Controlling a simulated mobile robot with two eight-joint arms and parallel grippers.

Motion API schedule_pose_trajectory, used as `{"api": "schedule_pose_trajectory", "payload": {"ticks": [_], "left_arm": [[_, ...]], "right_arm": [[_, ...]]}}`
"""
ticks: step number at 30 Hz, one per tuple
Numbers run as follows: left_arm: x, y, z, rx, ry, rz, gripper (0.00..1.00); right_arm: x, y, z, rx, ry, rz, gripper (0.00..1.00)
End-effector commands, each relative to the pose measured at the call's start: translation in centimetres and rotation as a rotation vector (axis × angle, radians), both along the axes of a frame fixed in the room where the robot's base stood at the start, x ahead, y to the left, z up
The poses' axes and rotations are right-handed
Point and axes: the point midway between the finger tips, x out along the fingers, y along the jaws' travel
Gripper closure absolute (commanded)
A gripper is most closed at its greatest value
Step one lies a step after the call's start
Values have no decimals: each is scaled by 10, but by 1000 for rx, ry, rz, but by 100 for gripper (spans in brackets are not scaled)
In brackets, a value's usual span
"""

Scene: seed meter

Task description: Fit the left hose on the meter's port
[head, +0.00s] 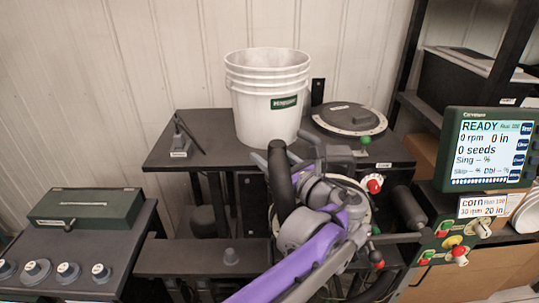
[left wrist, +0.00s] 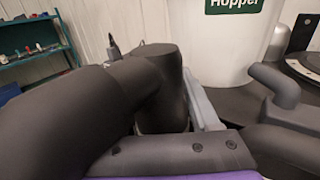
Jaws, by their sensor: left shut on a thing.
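A thick black hose (head: 280,178) stands up in front of the seed meter in the head view. My left gripper (head: 291,168) is at the hose's upper part and shut on it; its fingertips are mostly hidden by the hose and my wrist. In the left wrist view the hose (left wrist: 75,115) bends across the left side, and a grey finger (left wrist: 201,100) shows beside it. A dark elbow-shaped pipe (left wrist: 276,85) stands to the right, apart from the hose. The meter's round body (head: 359,187) is largely covered by my purple arm. I cannot tell which fitting is the port.
A white hopper bucket (head: 268,110) stands on the dark bench behind the hose. The display (head: 493,145) reads READY at the right. A green box (head: 87,207) and several knobs are at the left.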

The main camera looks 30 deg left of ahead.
Motion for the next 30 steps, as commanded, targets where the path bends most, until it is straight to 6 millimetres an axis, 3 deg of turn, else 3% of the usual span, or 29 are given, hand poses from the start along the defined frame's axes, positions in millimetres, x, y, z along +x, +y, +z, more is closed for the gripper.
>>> {"api": "schedule_pose_trajectory", "payload": {"ticks": [30], "left_arm": [[0, 0, -10, 1, 1, 0, 100]], "right_arm": [[-3, 0, -7, 0, 5, 0, 50]]}}
